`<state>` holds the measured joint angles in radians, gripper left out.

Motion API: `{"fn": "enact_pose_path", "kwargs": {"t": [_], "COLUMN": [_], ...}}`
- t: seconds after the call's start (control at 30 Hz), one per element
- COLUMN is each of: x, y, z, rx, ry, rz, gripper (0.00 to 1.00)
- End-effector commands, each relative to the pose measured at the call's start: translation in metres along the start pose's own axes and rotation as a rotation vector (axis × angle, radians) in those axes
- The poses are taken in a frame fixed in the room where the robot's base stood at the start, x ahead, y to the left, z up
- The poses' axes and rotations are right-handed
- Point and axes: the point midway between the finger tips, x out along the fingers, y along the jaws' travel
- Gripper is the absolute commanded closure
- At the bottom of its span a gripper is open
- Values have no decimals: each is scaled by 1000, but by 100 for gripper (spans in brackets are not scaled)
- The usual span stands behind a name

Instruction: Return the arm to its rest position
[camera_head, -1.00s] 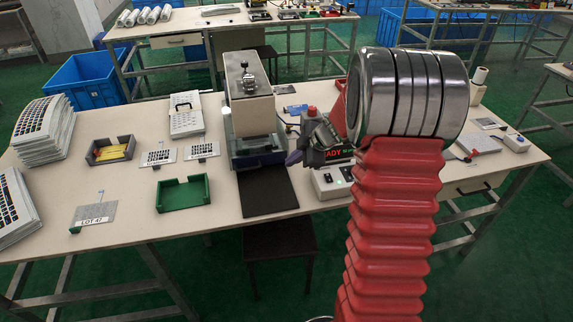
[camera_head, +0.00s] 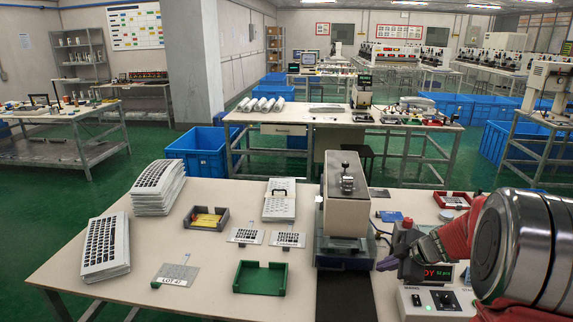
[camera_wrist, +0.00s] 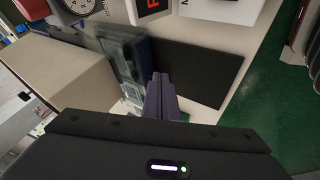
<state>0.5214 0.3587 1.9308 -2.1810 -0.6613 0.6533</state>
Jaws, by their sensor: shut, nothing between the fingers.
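My arm, with red bellows and metal rings, fills the right edge of the head view. My gripper (camera_head: 387,264) shows its dark purple fingers just right of the cream press (camera_head: 347,200), above the table. In the wrist view the fingers of my gripper (camera_wrist: 160,82) are together with nothing between them. Beyond them lie the press's clear and dark blue base (camera_wrist: 126,62) and a black mat (camera_wrist: 200,72). Whether the fingertips touch anything cannot be told.
The worktable (camera_head: 215,262) holds stacks of keypad sheets (camera_head: 158,188), a grey tray with yellow pieces (camera_head: 206,219), a green tray (camera_head: 260,278), a LOT 47 plate (camera_head: 176,275) and a white box with a knob (camera_head: 436,302). A blue bin (camera_head: 198,152) stands behind.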

Motion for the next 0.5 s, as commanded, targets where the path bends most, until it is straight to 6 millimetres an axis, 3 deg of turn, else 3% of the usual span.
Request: {"fn": "enact_pose_path", "kwargs": {"t": [0.17, 0.3, 0.5], "x": [-22, -50, -98], "y": [32, 59, 81], "z": [-29, -54, -80], "rx": [27, 80, 185], "ry": [-15, -39, -83], "rz": [147, 300, 487], "gripper": [100, 100, 100]}}
